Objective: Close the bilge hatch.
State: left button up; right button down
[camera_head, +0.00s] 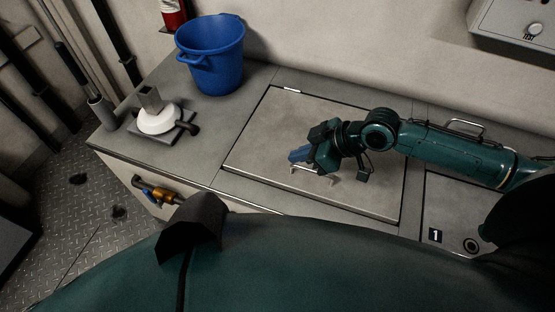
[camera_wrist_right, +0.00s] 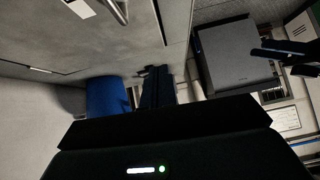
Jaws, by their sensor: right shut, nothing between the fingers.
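My right gripper (camera_head: 298,155) is shut and empty, just over the hatch beside the handle. I cannot tell whether it touches the panel. Its arm comes in from the right and hides part of the hatch.
A blue bucket (camera_head: 211,60) stands behind the hatch to the left. Another panel marked 1 (camera_head: 436,236) lies to the right. A wall box (camera_head: 515,30) is at the upper right.

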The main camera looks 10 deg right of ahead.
send_over(260, 176)
jog(key=s+d, duration=0.2)
jog(key=d, duration=0.1)
jog(key=f, duration=0.7)
jog(key=shift+w+a+b, duration=0.2)
jog(key=shift+a+b, duration=0.05)
jog(key=shift+b, duration=0.15)
notch_tip(260, 176, down, 2)
jog(key=shift+d+f, duration=0.1)
jog(key=shift+f, duration=0.15)
pick_arm(q)
jog(key=shift+f, duration=0.35)
pick_arm(e)
jog(key=shift+f, duration=0.65)
